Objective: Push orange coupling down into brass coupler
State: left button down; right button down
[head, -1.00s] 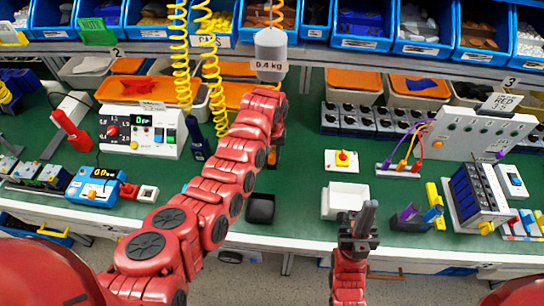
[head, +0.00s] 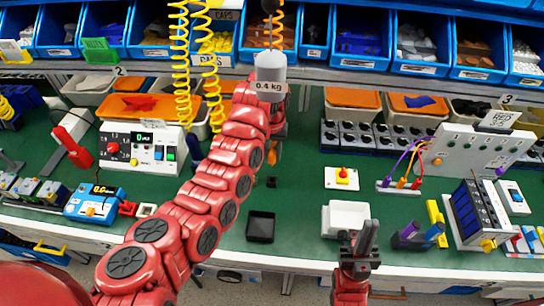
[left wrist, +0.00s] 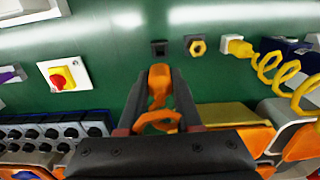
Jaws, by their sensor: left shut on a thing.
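The orange coupling (left wrist: 160,86) is between the fingers of my left gripper (left wrist: 158,76) in the left wrist view, and the gripper is shut on it. In the head view the orange coupling (head: 272,156) shows below my left gripper, above the bench. The brass coupler (left wrist: 197,46) is a hexagonal fitting in a small grey block, beyond the fingertips and to the right in the left wrist view. It seems hidden behind my left arm in the head view. My right gripper (head: 361,242) is over the front bench edge; its finger gap is unclear.
A small dark block (left wrist: 160,47) sits straight beyond the left fingertips, beside the brass coupler. A yellow coupling (left wrist: 238,46) on a coiled hose is further right. A hanging 0.4 kg weight (head: 270,75) is close to my left arm. A black tray (head: 261,227) stands nearer.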

aim_at(272, 149)
pick_arm(q)
jog(key=c, duration=1.1)
grip_release()
grip_shut()
jog(key=shift+r, duration=0.1)
jog(key=shift+r+p, duration=1.55)
